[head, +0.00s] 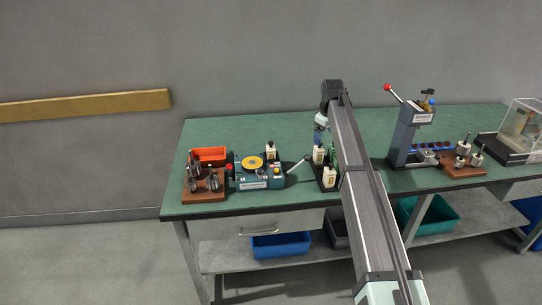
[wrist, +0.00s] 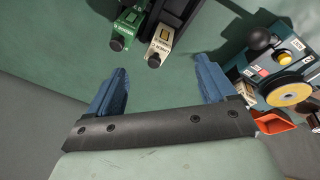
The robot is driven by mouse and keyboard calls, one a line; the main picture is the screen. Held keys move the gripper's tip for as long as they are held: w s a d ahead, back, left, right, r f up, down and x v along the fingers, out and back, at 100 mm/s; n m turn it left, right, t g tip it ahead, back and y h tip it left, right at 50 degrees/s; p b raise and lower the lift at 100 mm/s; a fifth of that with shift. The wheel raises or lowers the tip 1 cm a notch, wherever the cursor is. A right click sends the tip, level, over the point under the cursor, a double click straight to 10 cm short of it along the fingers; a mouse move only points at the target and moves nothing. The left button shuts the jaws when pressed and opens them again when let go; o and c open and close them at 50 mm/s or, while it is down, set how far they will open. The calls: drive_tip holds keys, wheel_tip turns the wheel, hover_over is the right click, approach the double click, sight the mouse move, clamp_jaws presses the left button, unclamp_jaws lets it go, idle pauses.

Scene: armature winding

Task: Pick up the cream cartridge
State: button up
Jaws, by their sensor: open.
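Cream cartridges with black caps show in the head view: one (head: 319,155) and another (head: 329,178) at a dark holder (head: 318,174), and a third (head: 271,149) behind the winding machine. In the wrist view a cream cartridge (wrist: 162,42) stands beside a green cartridge (wrist: 127,26) at the dark holder (wrist: 182,15). My gripper (wrist: 163,82) has blue fingers spread wide, with nothing between them. The cream cartridge's cap is just beyond the fingertips in the picture, roughly centred between them. In the head view my gripper (head: 319,137) is above the bench behind the holder, partly hidden by my arm.
A blue-grey winding machine (head: 258,180) with a yellow disc stands left of the holder. An orange bin (head: 209,155) and a brown block with metal parts (head: 205,190) are further left. A lever press (head: 408,135) stands right. The green bench (head: 225,130) is clear at the back left.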

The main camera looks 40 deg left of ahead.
sight(271, 142)
drive_tip(key=s+a+r+n+g+h, duration=0.1)
drive_tip(key=s+a+r, duration=0.3)
drive_tip(key=a, duration=0.5)
drive_tip(key=s+a+r+n+g+h, duration=0.1)
drive_tip(key=s+a+r+g, duration=0.1)
drive_tip(key=s+a, duration=0.55)
drive_tip(key=f, duration=0.9)
drive_tip(key=a+f, duration=0.1)
drive_tip(key=f, duration=0.4)
drive_tip(key=shift+w, duration=0.25)
drive_tip(key=shift+r, duration=0.1)
drive_tip(key=c, duration=1.1)
wheel_tip(271, 142, up, 10)
